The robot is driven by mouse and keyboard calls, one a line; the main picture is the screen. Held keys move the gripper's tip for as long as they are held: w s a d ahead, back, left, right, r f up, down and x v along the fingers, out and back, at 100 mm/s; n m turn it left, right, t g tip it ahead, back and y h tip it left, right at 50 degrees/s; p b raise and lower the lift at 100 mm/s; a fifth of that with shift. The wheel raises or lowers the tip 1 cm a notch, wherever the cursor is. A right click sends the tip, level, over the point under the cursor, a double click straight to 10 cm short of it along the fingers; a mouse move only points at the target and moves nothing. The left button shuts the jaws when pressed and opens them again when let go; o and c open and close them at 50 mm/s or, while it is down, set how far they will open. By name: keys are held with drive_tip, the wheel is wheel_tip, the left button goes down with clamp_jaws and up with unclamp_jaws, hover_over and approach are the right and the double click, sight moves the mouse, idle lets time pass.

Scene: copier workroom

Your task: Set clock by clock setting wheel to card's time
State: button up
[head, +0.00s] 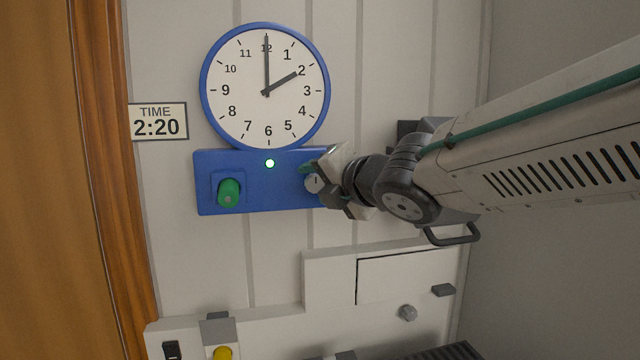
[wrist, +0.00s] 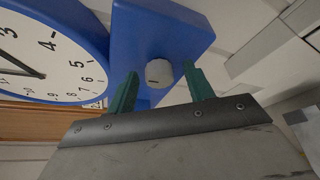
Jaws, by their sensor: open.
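The blue-rimmed clock (head: 265,115) hangs on the wall. Its short hand points at 2 and its long hand at 12, so it reads 2:00. The card (head: 159,121) left of it says "TIME 2:20". Below the clock is a blue control box (head: 248,207) with a lit lamp (head: 270,163), a green knob (head: 229,193) at left and a white-grey wheel (head: 314,184) at right. My gripper (head: 316,184) is at the wheel. In the wrist view the open green fingers (wrist: 160,86) stand on either side of the wheel (wrist: 159,73), with a gap visible on the left side.
A wooden door frame (head: 100,150) stands at the left. Below is a white machine (head: 275,318) with a grey knob (head: 407,312), a yellow button (head: 222,353) and a black switch (head: 172,350). The wall between box and machine is clear.

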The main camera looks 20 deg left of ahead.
drive_tip(key=c, duration=1)
drive_tip(key=shift+o, duration=0.2)
drive_tip(key=shift+m, duration=0.3)
drive_tip(key=m+y, duration=0.2)
drive_tip(key=m, duration=0.1)
drive_tip(key=shift+f, duration=0.15)
drive_tip(key=m, duration=0.2)
drive_tip(key=m+t+y, duration=0.1)
drive_tip(key=m, duration=0.2)
drive_tip(key=shift+f+t, duration=0.2)
drive_tip(key=shift+t, duration=0.1)
drive_tip(key=m+t, duration=0.1)
drive_tip(key=m, duration=0.3)
drive_tip(key=m+t, duration=0.2)
drive_tip(key=m, duration=0.2)
drive_tip(key=shift+s+a+f+m+y, duration=0.1)
drive_tip(key=shift+a+f+m+y, duration=0.1)
drive_tip(key=shift+m+y, duration=0.15)
drive_tip(key=m+t+h, duration=0.1)
drive_tip(key=m, duration=0.2)
drive_tip(key=m+t+h, duration=0.1)
drive_tip(key=m, duration=0.2)
drive_tip(key=m+t+h, duration=0.1)
drive_tip(key=m+t, duration=0.1)
drive_tip(key=m, duration=0.1)
drive_tip(key=shift+m+h, duration=0.25)
drive_tip(key=shift+m, duration=0.1)
